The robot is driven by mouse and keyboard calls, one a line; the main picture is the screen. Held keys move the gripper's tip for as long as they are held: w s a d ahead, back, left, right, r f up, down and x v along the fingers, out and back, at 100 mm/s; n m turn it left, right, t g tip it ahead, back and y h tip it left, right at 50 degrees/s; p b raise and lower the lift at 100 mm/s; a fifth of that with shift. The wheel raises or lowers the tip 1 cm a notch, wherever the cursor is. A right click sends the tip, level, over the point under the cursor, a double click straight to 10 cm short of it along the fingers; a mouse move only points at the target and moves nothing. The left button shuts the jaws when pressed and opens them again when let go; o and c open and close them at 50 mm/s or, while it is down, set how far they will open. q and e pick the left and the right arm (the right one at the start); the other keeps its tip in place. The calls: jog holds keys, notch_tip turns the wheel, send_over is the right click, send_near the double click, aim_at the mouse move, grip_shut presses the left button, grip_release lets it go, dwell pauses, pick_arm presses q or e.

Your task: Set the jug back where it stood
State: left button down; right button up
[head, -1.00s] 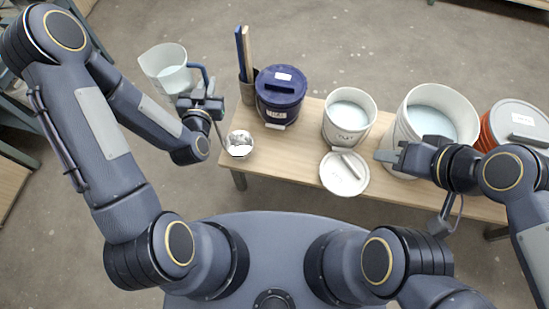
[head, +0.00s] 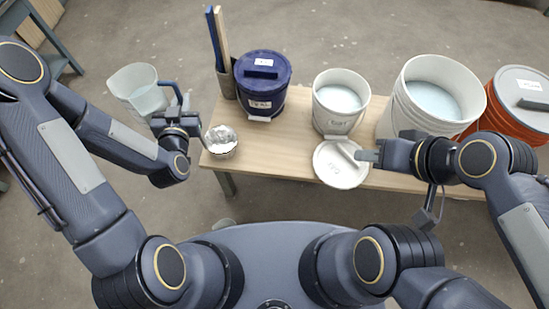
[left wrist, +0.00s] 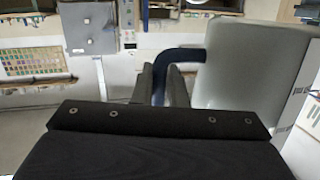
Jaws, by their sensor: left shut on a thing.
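The jug (head: 135,94) is a translucent, whitish vessel with a dark blue handle (head: 175,93). In the head view it hangs in the air left of the bench's left end, roughly upright, its open top showing. My left gripper (head: 178,108) is shut on the handle. In the left wrist view the handle (left wrist: 160,88) runs between the two fingers, and the jug's pale wall (left wrist: 245,65) fills the right side. My right gripper (head: 368,155) is beside a round white lid (head: 338,172), close to its grip bar; whether its fingers are apart or touch the bar is unclear.
The bench (head: 292,142) holds a foil-like silver cup (head: 221,141) at its left end, a holder with upright sticks (head: 219,45), a lidded blue bucket (head: 262,85), two open white buckets (head: 339,103) (head: 432,98) and a lidded orange bucket (head: 510,110). Open floor lies left of the bench.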

pick_arm(q)
notch_tip(320, 180, down, 20)
jog(key=s+d+h+b, duration=0.1)
jog(key=d+b, duration=0.2)
jog(key=b, duration=1.8)
jog(key=s+d+f+m+g+h+b, duration=0.1)
jog(key=s+d+m+g+h+b, duration=0.2)
jog(key=d, duration=0.7)
jog(key=s+d+f+m+g+h+b, duration=0.15)
jog(key=s+d+m+h, duration=0.35)
jog(key=d, duration=0.5)
jog(key=s+d+f+m+g+h+b, duration=0.25)
jog(key=s+d+h, duration=0.2)
jog(key=d, duration=0.55)
jog(key=shift+w+a+f+b, duration=0.6)
jog(key=shift+w+f+b, duration=0.4)
jog(key=shift+w+f, duration=1.1)
jog(key=shift+w+a+f+b, duration=0.55)
jog(key=shift+w+f+b, duration=0.5)
jog(key=shift+w+f, duration=1.05)
jog(key=shift+w+a+f+b, duration=0.6)
jog(key=shift+w+f+b, duration=0.4)
jog(key=shift+w+f, duration=1.05)
jog(key=shift+w+r, duration=0.25)
jog(key=shift+r, duration=0.05)
